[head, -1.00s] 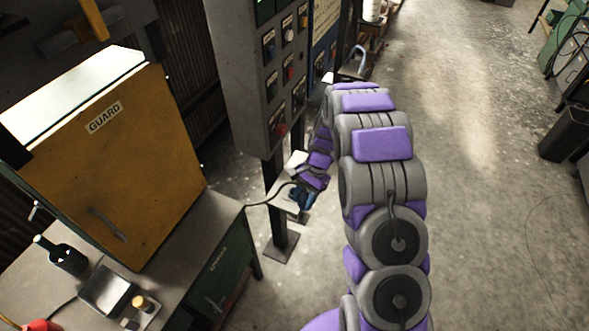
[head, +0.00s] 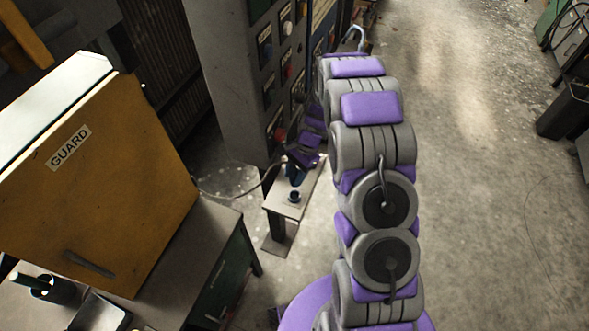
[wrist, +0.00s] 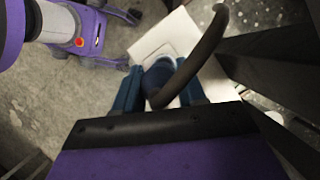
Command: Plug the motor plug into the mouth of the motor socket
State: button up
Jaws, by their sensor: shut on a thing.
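My gripper (head: 294,176) is shut on the motor plug, above the far part of a small pale stand. In the wrist view the plug (wrist: 158,76) is a dark blue round body between the two blue fingers, with a thick dark cable curving up from it. In the head view the fingers and wrist mostly hide the plug. A small dark blue round fitting, which looks like the motor socket (head: 294,197), stands on the stand top nearer the camera than my gripper. The plug looks apart from it. In the wrist view I cannot make out the socket.
The stand's pale top (head: 283,208) also shows in the wrist view (wrist: 178,35). A control panel post (head: 225,80) with buttons rises just behind it. The plug's cable (head: 235,196) runs left to the bench with the yellow guard box (head: 110,190). Open floor lies right.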

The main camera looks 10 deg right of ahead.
jog(key=shift+s+a+f, duration=0.1)
jog(key=shift+a+f, duration=0.05)
jog(key=shift+f, duration=0.3)
jog(key=shift+f+b, duration=1.3)
jog(key=shift+f, duration=1.1)
jog(key=shift+p, duration=0.55)
jog(key=shift+f+p, duration=0.5)
jog(key=shift+f, duration=1.05)
dwell(0.8)
jog(key=o, duration=0.9)
jog(key=shift+o, duration=0.4)
jog(key=o, duration=0.5)
